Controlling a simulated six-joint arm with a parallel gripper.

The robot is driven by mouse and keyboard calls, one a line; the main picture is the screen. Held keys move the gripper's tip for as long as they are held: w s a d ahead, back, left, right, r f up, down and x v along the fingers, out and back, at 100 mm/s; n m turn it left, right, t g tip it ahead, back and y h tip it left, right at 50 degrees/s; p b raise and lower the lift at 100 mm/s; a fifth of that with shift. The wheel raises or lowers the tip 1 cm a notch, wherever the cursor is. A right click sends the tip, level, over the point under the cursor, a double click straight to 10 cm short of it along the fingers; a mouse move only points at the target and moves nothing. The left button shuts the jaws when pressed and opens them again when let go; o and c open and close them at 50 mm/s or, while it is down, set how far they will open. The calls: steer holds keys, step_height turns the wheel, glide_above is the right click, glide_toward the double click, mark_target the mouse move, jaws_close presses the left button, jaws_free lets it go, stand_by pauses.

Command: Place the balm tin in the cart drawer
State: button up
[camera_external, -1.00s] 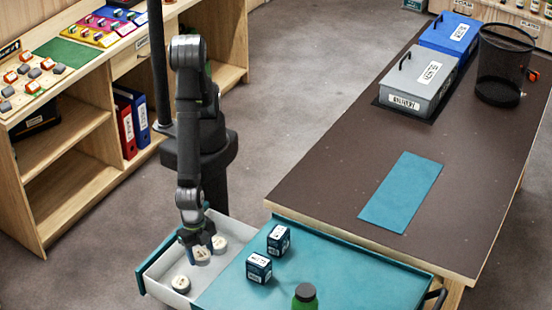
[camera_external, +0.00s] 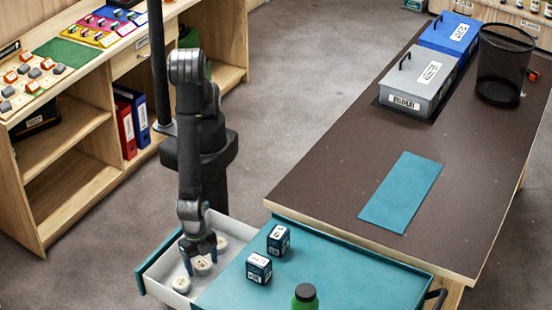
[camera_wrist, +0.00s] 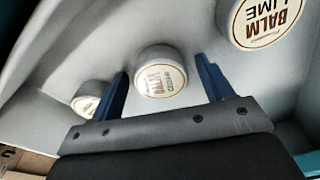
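A round cream balm tin (camera_external: 202,266) stands in the open cart drawer (camera_external: 158,268), in the middle of three tins. My gripper (camera_external: 202,262) is over it, low inside the drawer. In the wrist view this tin (camera_wrist: 160,80) sits between the two blue fingers of my gripper (camera_wrist: 160,70), with a gap on each side. The fingers are open. Its label reads BALM with a smaller word that is hard to read. A second tin (camera_external: 181,284) stands nearer the camera and a third, labelled BALM LIME (camera_wrist: 264,20), stands on the other side.
The drawer walls stand close around my gripper. A brown table (camera_external: 330,170) lies beyond the cart.

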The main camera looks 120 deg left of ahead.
mark_target(199, 260)
steer(key=shift+r, duration=0.1)
step_height(199, 260, up, 12)
steer(key=s, duration=0.1)
steer(key=shift+s+a, duration=0.15)
steer(key=shift+a, duration=0.05)
stand_by(0.3)
steer(key=f, duration=0.4)
steer(key=w+f, duration=0.1)
steer(key=f, duration=0.7)
steer(key=shift+w+d, duration=0.15)
steer(key=shift+d, duration=0.05)
steer(key=shift+r, duration=1)
